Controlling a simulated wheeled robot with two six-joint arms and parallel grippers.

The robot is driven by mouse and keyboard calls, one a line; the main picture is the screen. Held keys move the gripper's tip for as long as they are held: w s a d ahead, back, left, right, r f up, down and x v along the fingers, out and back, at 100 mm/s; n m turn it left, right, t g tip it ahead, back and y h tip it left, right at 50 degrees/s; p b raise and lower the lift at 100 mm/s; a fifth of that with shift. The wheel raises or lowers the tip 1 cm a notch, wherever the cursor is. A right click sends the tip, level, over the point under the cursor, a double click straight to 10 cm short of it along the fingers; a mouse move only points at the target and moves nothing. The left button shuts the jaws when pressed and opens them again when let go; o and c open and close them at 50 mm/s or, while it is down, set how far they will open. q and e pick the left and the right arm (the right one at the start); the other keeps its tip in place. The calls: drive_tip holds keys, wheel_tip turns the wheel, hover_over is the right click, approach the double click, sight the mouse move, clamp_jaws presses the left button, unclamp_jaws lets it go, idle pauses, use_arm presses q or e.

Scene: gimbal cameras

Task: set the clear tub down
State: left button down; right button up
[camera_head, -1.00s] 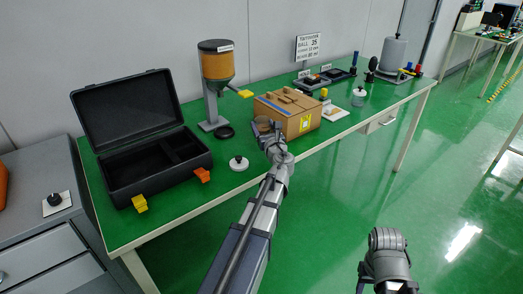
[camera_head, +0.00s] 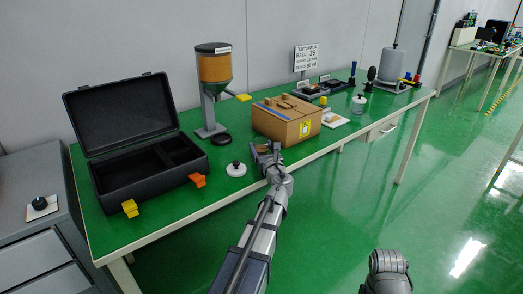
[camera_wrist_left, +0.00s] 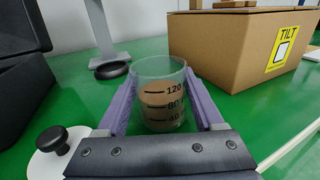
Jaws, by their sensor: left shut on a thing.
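My left gripper (camera_head: 266,152) is shut on the clear tub (camera_wrist_left: 160,70), a see-through cup with dark markings and brown contents. In the wrist view the purple fingers stand on either side of the tub, which looks upright. In the head view the tub (camera_head: 262,149) is small and partly hidden by the gripper, over the green table (camera_head: 225,200) just left of the cardboard box.
The cardboard box (camera_head: 283,122) stands right of the tub. A white lid with a black knob (camera_head: 236,169) lies to the left. An open black case (camera_head: 150,170) and an orange-filled hopper (camera_head: 213,75) stand farther left and behind. A black disc (camera_head: 221,139) lies by the hopper.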

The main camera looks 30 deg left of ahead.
use_arm(q)
drive_tip(key=shift+f, duration=0.2)
unclamp_jaws()
drive_tip(key=shift+r, duration=0.1)
drive_tip(key=shift+r, duration=0.15)
drive_tip(key=v, duration=1.2)
